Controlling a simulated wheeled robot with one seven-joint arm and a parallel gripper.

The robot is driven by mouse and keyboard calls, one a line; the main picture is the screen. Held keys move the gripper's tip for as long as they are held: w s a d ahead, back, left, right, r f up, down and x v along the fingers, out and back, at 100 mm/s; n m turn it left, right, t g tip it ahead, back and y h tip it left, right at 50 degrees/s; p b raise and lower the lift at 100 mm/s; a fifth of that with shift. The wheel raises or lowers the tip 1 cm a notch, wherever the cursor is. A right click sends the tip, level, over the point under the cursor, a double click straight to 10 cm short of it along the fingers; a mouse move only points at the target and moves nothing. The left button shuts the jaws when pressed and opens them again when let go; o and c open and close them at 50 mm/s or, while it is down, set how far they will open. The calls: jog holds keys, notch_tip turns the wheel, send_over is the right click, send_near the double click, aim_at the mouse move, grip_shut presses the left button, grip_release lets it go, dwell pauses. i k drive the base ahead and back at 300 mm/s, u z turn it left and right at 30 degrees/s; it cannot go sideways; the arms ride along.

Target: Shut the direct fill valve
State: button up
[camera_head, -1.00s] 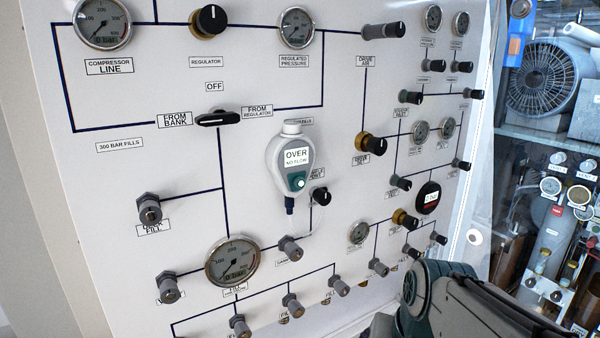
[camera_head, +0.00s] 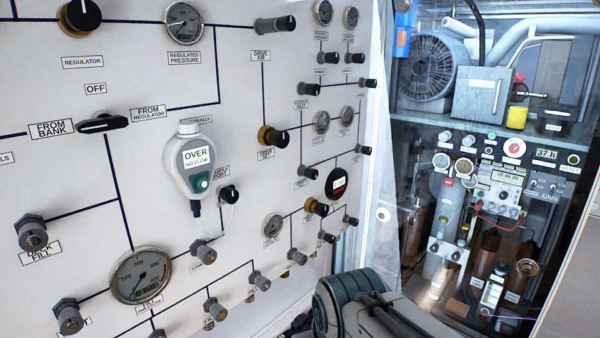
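A white fill panel (camera_head: 60,180) with many valves fills the left and middle of the view. I cannot read a label saying direct fill. A grey valve (camera_head: 33,234) at the left has a label ending in "FILL", its first word partly hidden by the valve. A row of grey valves (camera_head: 214,309) runs along the lower panel, their labels mostly hidden or too small. A black-and-brass knob (camera_head: 272,136) sits mid-panel above a small blurred label. Part of my arm shows at the bottom, right of the panel's lower valves. My gripper is not visible.
A round pressure gauge (camera_head: 141,275) sits low on the panel. A white analyser (camera_head: 195,165) reading "OVER NO FLOW" stands out mid-panel. A black selector handle (camera_head: 103,124) is at the upper left. A glass-fronted cabinet (camera_head: 475,130) with a fan stands at the right.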

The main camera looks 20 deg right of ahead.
aim_at(309, 172)
jog(key=z, duration=0.05)
jog(key=k, duration=0.65)
jog(key=z, duration=0.35)
jog(key=i, duration=1.1)
jog(key=z, duration=0.3)
